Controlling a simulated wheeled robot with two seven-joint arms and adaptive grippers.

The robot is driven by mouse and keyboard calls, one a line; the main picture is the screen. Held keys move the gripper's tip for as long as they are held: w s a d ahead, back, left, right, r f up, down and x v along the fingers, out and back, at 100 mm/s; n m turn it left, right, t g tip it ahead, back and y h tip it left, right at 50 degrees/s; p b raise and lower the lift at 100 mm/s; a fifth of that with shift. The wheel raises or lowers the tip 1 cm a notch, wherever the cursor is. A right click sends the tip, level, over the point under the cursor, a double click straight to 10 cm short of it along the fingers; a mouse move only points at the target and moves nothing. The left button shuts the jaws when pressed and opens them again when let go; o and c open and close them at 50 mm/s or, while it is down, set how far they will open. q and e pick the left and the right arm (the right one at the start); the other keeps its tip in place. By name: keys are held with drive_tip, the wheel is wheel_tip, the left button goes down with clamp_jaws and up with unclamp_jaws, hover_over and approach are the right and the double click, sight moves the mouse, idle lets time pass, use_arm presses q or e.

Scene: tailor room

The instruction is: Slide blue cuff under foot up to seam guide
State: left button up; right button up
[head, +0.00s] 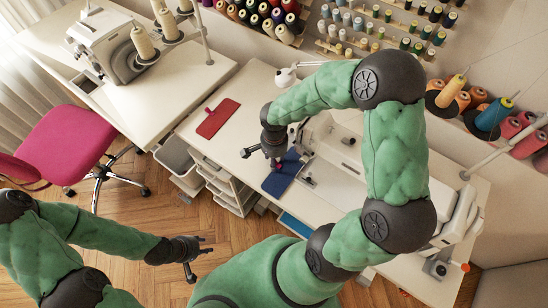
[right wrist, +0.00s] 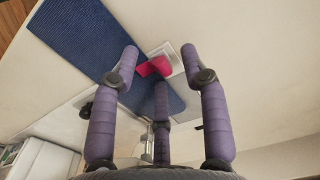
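The blue cuff (head: 282,174), dark and ribbed, lies flat on the white sewing table. In the right wrist view the cuff (right wrist: 80,35) runs from upper left to below the fingers. A small pink block (right wrist: 156,66), which may be the seam guide, sits at its edge beside a pale metal plate (right wrist: 178,58). My right gripper (head: 272,148) is low over the cuff's upper end; its fingers (right wrist: 160,62) are spread, with nothing visibly clamped. Whether they touch the cloth is unclear. My left gripper (head: 203,258) is open and empty above the floor. I cannot make out the presser foot.
A red pad (head: 217,118) lies left on the white table (head: 240,95). A white machine (head: 455,225) stands at the table's right end, behind my right arm. An overlock machine (head: 108,45) and pink chair (head: 65,145) are at left. Thread spools (head: 375,30) line the wall.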

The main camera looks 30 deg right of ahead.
drive_tip(key=shift+r, duration=0.1)
wheel_tip(320, 180, up, 12)
idle(0.6)
